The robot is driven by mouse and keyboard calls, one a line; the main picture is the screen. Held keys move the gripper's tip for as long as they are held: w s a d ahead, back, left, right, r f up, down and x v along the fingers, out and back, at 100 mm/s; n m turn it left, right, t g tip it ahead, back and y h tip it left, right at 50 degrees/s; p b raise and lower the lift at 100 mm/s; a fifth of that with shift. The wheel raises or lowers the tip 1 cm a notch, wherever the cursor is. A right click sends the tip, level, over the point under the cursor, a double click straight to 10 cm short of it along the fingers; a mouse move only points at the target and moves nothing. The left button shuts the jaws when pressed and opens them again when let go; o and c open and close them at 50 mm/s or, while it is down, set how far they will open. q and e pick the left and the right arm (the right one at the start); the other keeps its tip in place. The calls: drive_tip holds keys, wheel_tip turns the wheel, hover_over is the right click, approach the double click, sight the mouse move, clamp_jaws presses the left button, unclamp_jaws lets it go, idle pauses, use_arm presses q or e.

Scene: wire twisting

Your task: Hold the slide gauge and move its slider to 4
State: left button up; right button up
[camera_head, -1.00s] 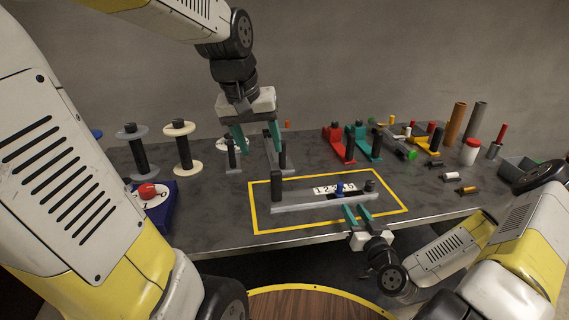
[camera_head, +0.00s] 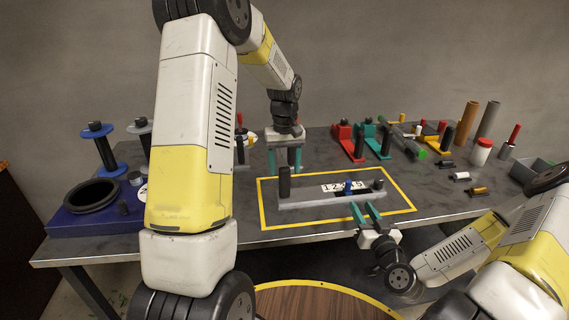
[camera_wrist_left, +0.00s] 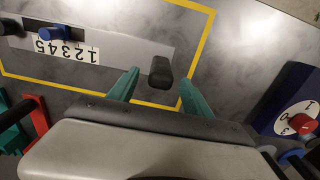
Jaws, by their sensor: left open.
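The grey slide gauge (camera_head: 315,200) lies inside the yellow outline on the table, with a dark upright post (camera_head: 284,182) at its left end. Its white number plate and blue slider (camera_head: 349,187) are toward the right; the slider also shows in the left wrist view (camera_wrist_left: 57,33), near the 4–5 end, exact reading unclear. My left gripper (camera_head: 286,164) is open, just behind and above the post. In the left wrist view the post (camera_wrist_left: 160,72) appears between the teal fingertips, not gripped. My right gripper (camera_head: 364,208) is open at the gauge's front edge, near the slider.
Red and teal holders (camera_head: 351,143) and several small parts stand behind and right of the outline. Brown and grey tubes (camera_head: 466,124) stand at the far right. A blue base with a black ring (camera_head: 92,196) is at the left. Bare table surrounds the gauge.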

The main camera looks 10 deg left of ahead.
sight(285, 184)
use_arm(q)
wheel_tip(285, 184, down, 7)
drive_tip(key=shift+r, duration=0.2)
